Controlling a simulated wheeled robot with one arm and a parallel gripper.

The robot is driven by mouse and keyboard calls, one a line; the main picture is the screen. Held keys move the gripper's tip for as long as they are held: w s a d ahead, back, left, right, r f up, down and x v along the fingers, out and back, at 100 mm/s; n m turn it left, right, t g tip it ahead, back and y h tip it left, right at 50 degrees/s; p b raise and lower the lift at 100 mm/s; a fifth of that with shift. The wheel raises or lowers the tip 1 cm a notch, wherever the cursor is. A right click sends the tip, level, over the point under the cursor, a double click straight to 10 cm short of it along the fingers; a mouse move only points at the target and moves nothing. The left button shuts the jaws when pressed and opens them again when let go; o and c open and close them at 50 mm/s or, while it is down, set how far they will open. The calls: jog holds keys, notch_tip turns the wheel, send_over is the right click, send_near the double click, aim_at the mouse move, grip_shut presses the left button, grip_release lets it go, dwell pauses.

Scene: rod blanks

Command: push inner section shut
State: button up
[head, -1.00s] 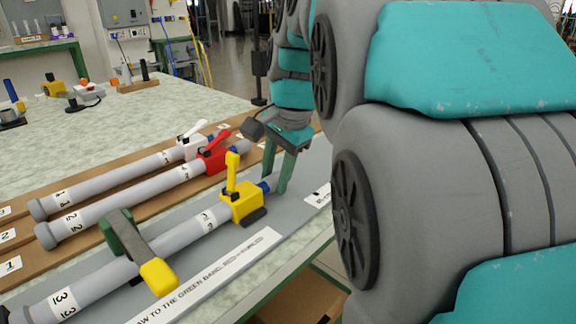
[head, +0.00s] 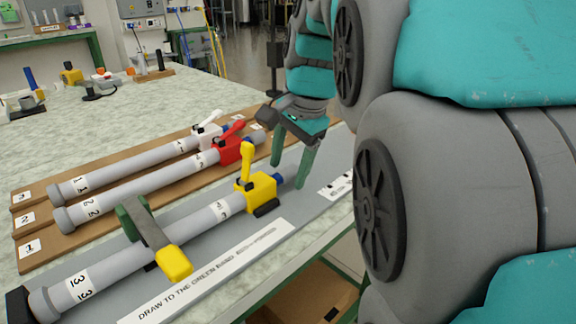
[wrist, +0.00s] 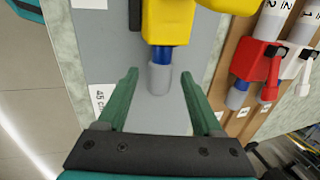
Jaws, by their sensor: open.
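The tube marked 3 (head: 130,262) lies on a grey board. A yellow collar (head: 262,190) with its lever standing up sits near its right end. The inner section (head: 278,178) shows as a short blue-grey stub beyond the collar, and in the wrist view as a stub (wrist: 159,78) below the yellow collar (wrist: 167,22). My gripper (head: 288,174) is open at that end. In the wrist view its green fingers (wrist: 160,70) stand on either side of the stub, with gaps on both sides. Nothing is held.
Tubes marked 2 (head: 135,188), with a red collar (head: 228,150), and 1 (head: 130,168), with a white collar (head: 206,136), lie on a brown board behind. A green bar clamp with a yellow end (head: 174,262) crosses tube 3.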

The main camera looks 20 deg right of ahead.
jog(key=v, duration=0.7)
jog(key=shift+r, duration=0.15)
dwell(1.0)
